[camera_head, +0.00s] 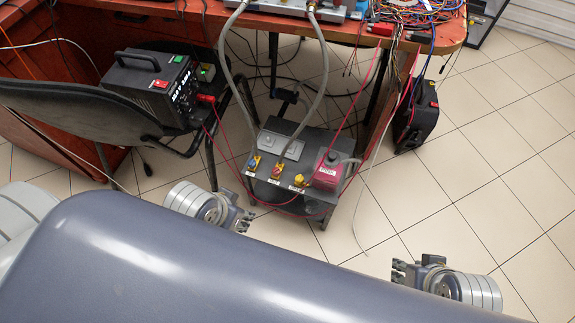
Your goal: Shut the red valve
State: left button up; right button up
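The red valve (276,171) is a small red knob on a yellow plate, on top of a low grey unit (262,188) on the floor. It sits between a blue valve (254,163) and a yellow valve (299,181). A grey hose rises just behind it. The knob's exact angle is too small to tell. My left gripper (244,221) is in front of the unit, to the lower left of the valve, with fingers apart and empty. My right gripper (397,272) is to the lower right, away from the unit, with fingers apart and empty.
A red pump-like part (328,170) sits on the unit's right side. Two grey hoses (318,90) run up to the desk (340,28). A black case (416,118) stands at right.

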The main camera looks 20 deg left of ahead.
aim_at(276, 171)
jog(key=i+l+u, duration=0.1)
jog(key=l, duration=0.35)
jog(key=i+l+u, duration=0.15)
jog(key=l, duration=0.3)
jog(key=i+l+u, duration=0.1)
jog(key=l, duration=0.35)
jog(key=i+l+u, duration=0.1)
jog(key=l, duration=0.35)
jog(key=i+j+u, duration=0.1)
jog(key=u, duration=0.35)
jog(key=i+u, duration=0.25)
jog(key=u, duration=0.2)
jog(key=i, duration=0.15)
